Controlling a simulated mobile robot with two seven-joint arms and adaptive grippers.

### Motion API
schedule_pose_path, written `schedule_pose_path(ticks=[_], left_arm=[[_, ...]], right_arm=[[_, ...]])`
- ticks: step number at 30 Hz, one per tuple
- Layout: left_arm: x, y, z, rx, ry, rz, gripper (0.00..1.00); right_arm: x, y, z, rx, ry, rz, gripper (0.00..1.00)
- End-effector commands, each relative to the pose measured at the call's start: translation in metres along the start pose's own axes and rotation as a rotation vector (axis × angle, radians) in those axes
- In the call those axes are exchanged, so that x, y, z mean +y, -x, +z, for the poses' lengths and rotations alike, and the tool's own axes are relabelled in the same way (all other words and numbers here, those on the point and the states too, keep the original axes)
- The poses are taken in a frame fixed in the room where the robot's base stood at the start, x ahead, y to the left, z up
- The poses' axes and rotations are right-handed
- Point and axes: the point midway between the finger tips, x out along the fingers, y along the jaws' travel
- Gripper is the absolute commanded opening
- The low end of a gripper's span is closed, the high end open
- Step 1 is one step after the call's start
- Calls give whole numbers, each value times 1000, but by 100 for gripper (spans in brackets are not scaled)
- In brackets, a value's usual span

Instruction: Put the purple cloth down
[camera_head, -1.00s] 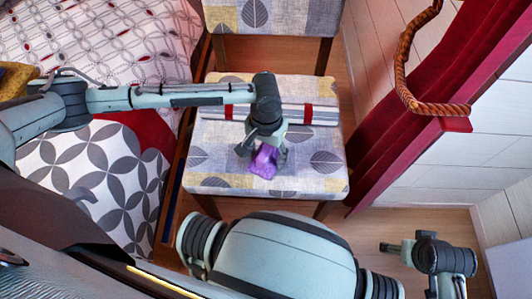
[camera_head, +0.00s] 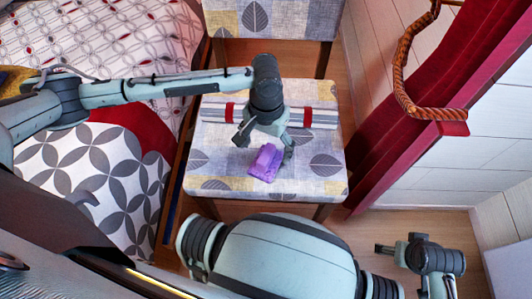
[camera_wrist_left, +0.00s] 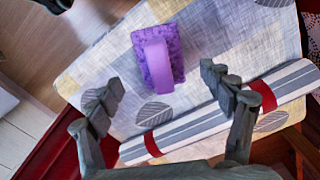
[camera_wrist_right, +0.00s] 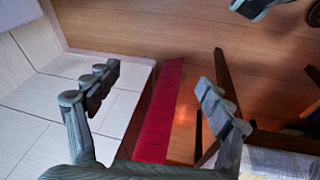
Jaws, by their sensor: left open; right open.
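The purple cloth (camera_head: 265,162) is a small folded bundle lying on the patterned chair seat (camera_head: 215,150). In the left wrist view the cloth (camera_wrist_left: 160,55) lies flat on the seat with a raised fold, beyond the open fingers. My left gripper (camera_head: 264,143) is open and empty just above and behind the cloth. In the left wrist view its fingers (camera_wrist_left: 165,90) are spread wide and clear of the cloth. My right gripper (camera_head: 395,248) is open and empty at the lower right, away from the chair; its spread fingers also show in the right wrist view (camera_wrist_right: 155,95).
A rolled grey and white striped textile with red bands (camera_head: 305,117) lies across the seat behind the cloth. A bed (camera_head: 90,170) stands at the left. A red curtain (camera_head: 415,100) with a rope tie (camera_head: 402,85) hangs at the right. Bare seat surrounds the cloth.

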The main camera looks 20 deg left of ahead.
Motion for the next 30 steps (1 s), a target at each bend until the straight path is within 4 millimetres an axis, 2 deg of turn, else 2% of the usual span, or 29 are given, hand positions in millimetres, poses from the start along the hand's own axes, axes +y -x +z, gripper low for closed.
schedule_pose_path(ticks=[1,3,10,15,30], left_arm=[[0,14,-1,3,-1,1,80],[0,28,-1,4,-1,1,80],[0,60,-1,1,0,0,80],[0,68,0,0,1,0,80],[0,67,0,0,0,0,80]], right_arm=[[0,-2,0,-1,-1,-2,80],[-2,-6,2,-3,-2,-5,80],[-4,-16,7,-9,-4,-12,80],[-5,-18,8,-8,-4,-13,80],[-5,-18,8,-9,-4,-14,80]])
